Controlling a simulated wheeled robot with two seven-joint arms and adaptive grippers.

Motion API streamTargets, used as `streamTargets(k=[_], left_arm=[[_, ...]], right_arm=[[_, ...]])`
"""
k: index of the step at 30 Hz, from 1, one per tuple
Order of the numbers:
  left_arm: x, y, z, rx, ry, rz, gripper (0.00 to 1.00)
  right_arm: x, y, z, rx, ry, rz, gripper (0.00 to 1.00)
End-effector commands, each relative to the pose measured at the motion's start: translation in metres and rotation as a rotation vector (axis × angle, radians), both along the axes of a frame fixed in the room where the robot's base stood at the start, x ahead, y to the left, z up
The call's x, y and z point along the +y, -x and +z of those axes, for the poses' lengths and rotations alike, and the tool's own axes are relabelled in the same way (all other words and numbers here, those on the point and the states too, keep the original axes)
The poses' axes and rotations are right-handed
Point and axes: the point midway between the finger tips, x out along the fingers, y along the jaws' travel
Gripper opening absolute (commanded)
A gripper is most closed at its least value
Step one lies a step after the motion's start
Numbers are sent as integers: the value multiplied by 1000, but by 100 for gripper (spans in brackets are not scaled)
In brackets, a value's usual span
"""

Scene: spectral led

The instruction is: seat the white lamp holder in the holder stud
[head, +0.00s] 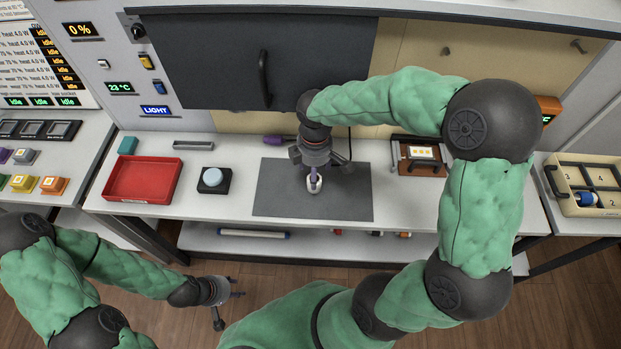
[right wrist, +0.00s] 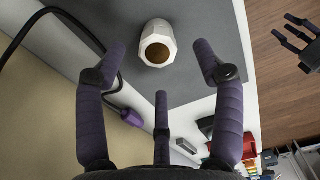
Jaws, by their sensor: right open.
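The white lamp holder (head: 314,184) stands on the dark grey mat (head: 270,193) in the head view. In the right wrist view the lamp holder (right wrist: 157,45) is a faceted white body with a round, brownish opening. My right gripper (head: 314,172) is over it in the head view. Its fingers (right wrist: 163,55) are spread apart, with the holder beyond the tips and no grip visible. My left gripper (head: 228,298) hangs empty in front of the bench, its fingers apart; it also shows in the right wrist view (right wrist: 298,38). I cannot identify the holder stud in either view.
A red tray (head: 144,199) and a black box with a pale blue button (head: 213,176) stand left of the mat. A brown fixture (head: 420,166) is right. A purple plug (right wrist: 131,117) on a black cable lies behind the mat. A compartment tray (head: 585,211) is far right.

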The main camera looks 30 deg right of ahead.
Motion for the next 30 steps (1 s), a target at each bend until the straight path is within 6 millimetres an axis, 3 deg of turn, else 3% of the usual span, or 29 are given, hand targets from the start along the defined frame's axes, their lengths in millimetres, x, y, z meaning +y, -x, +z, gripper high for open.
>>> streamTargets(k=[15, 23, 30], left_arm=[[0, 0, -32, 0, 0, 0, 40], [0, 0, -31, 0, 0, 0, 40], [0, 0, -31, 0, 0, 0, 40]], right_arm=[[-2, -3, -57, 0, -1, -2, 69], [-2, -3, -59, -1, -2, -2, 69], [-2, -3, -59, -1, -2, -2, 8]])
